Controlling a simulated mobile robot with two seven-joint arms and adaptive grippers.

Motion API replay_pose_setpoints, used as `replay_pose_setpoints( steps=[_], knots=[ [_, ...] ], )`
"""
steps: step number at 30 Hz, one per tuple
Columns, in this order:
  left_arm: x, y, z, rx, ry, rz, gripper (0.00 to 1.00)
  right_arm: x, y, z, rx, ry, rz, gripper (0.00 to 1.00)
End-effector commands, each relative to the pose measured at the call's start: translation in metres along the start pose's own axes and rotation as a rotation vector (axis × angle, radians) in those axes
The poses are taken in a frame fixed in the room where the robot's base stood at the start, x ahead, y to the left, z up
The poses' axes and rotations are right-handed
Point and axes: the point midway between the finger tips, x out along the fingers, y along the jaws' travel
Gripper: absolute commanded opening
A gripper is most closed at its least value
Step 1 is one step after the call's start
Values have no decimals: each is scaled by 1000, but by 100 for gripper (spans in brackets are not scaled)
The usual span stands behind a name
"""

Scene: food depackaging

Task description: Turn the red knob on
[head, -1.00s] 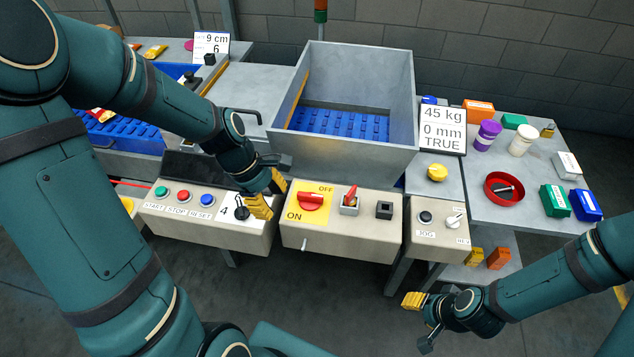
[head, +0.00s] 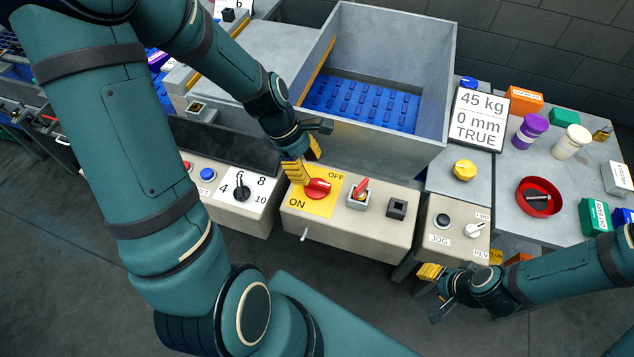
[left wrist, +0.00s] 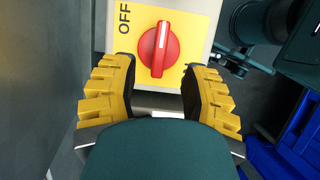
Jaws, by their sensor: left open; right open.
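The red knob (head: 317,188) is a rotary switch on a yellow plate (head: 326,205) marked ON at lower left and OFF at upper right, on a beige control box. In the head view its handle lies roughly level across the plate. My left gripper (head: 304,164) is open just above and behind the knob. In the left wrist view the knob (left wrist: 158,49) stands ahead of the gap between the open yellow fingers (left wrist: 157,92), with a white line along its handle and OFF beside it. My right gripper (head: 434,281) is open and empty, low in front of the jog box.
A smaller red-handled switch (head: 361,187) and a black square button (head: 397,208) share the control box. The 4-6-8-10 dial (head: 241,193) is on the box to the left. A grey hopper (head: 374,135) stands behind. The jog box (head: 457,224) is to the right.

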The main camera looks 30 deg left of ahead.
Motion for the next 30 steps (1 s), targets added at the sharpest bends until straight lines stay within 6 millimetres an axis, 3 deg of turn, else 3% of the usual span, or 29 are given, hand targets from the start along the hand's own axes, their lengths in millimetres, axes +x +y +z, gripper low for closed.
replay_pose_setpoints(
  steps=[3,9,23,26,27,30],
  knots=[
    [25,0,-1,0,0,-3,46,6,2,3,-2,-6,-1,47],
    [50,0,-1,-1,0,-2,46,11,4,6,-3,-11,-1,47],
    [60,0,0,0,0,1,46,12,4,7,-4,-13,-2,47],
    [60,0,0,0,0,1,17,12,4,6,-4,-13,-2,47],
    [60,0,0,0,0,1,3,12,4,6,-4,-13,-2,47],
    [60,0,0,0,0,1,0,12,4,6,-4,-13,-2,47]
  ],
)
